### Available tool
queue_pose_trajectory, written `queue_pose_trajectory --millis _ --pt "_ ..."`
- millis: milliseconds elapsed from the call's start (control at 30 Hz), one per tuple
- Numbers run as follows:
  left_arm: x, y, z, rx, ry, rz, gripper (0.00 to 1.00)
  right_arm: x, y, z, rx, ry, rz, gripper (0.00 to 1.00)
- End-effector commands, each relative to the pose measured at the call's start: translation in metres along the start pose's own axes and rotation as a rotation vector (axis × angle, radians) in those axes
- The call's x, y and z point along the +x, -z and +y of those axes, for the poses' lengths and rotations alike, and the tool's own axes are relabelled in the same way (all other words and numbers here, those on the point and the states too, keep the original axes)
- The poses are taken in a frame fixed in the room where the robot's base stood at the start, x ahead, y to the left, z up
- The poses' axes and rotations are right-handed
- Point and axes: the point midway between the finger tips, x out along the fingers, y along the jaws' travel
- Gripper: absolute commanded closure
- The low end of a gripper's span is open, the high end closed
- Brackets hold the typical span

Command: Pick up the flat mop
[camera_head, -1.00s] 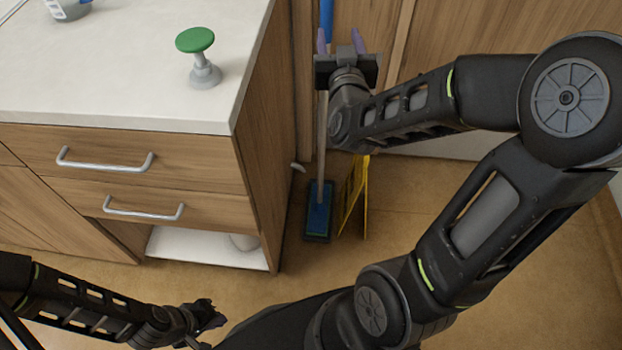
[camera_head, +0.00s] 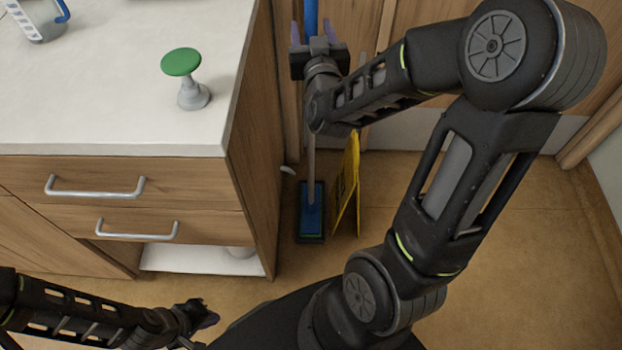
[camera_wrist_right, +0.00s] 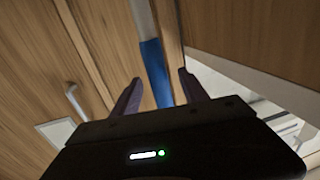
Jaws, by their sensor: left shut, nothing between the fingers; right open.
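The flat mop (camera_head: 312,208) stands upright beside the cabinet, its blue head on the floor. Its pole rises behind my right wrist, and the blue upper part (camera_head: 311,15) shows above. My right gripper (camera_head: 313,32) is open at the pole, pointing toward the wall. In the right wrist view the blue grip (camera_wrist_right: 156,72) lies between the two fingers (camera_wrist_right: 158,92); I cannot tell whether they touch it. My left gripper (camera_head: 207,318) is shut and empty, low at the lower left, away from the mop.
A wooden cabinet (camera_head: 255,140) with a white top stands close left of the mop. A green-topped stamp-like object (camera_head: 182,64) and a container (camera_head: 38,20) are on it. A yellow floor sign (camera_head: 348,186) stands right beside the mop. Floor at right is clear.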

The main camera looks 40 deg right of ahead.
Motion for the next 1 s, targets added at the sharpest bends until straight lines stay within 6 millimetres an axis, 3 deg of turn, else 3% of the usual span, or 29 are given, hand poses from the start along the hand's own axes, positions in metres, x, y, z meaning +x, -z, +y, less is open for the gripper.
queue_pose_trajectory --millis 267,667,1000 --pt "0.001 0.000 0.000 0.000 0.000 0.000 1.00 0.002 -0.001 0.000 0.000 -0.001 0.000 0.48" --pt "0.000 0.000 0.000 0.000 0.000 0.000 1.00 0.050 -0.004 0.002 0.000 -0.001 0.000 0.48" --pt "0.000 0.000 0.000 0.000 0.000 0.000 1.00 0.052 -0.004 0.002 0.001 -0.001 0.000 0.48"
